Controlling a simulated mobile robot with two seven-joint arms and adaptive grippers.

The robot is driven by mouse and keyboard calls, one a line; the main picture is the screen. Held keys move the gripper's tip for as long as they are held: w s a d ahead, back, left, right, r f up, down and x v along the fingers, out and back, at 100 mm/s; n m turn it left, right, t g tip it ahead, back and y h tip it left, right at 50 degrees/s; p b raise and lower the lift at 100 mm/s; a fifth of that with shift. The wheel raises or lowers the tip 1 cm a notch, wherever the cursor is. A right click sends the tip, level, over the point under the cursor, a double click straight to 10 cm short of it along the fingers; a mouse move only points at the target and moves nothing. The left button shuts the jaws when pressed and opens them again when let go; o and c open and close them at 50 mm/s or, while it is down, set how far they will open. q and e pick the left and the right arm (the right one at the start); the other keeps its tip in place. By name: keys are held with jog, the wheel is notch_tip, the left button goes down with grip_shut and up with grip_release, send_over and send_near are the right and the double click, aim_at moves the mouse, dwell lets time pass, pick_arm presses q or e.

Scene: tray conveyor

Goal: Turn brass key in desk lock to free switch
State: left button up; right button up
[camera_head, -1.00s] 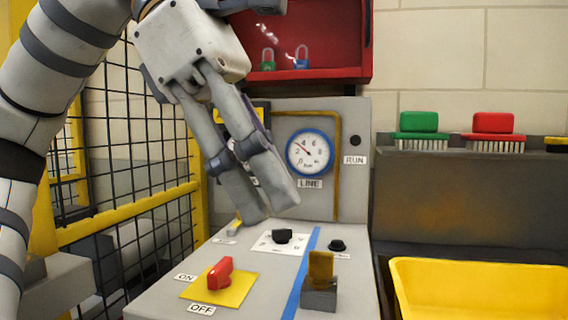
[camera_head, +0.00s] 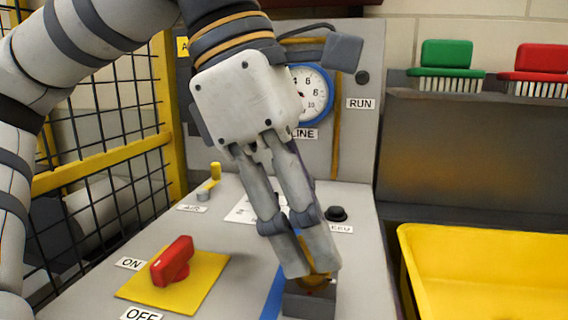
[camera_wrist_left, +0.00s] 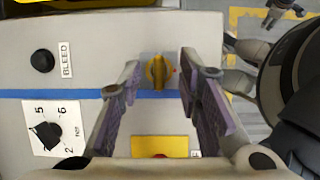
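The brass key (camera_wrist_left: 157,72) stands in its grey lock block (camera_head: 306,303) on the sloping desk. In the head view the key is mostly hidden behind my left fingers. My left gripper (camera_head: 308,262) points down over the lock. In the left wrist view its fingers are apart, with the key showing in the gap between them; I see no contact. The red switch (camera_head: 172,262) sits on a yellow plate (camera_head: 205,279) between the ON and OFF labels.
A black knob (camera_wrist_left: 45,135) on a white scale and a black BLEED button (camera_head: 337,214) are near the lock. A small yellow lever (camera_head: 210,178) stands at the back left. A gauge (camera_head: 315,88) is on the back panel. A yellow bin (camera_head: 480,245) lies right, a mesh fence left.

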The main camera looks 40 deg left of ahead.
pick_arm(q)
jog(key=shift+x, duration=0.9)
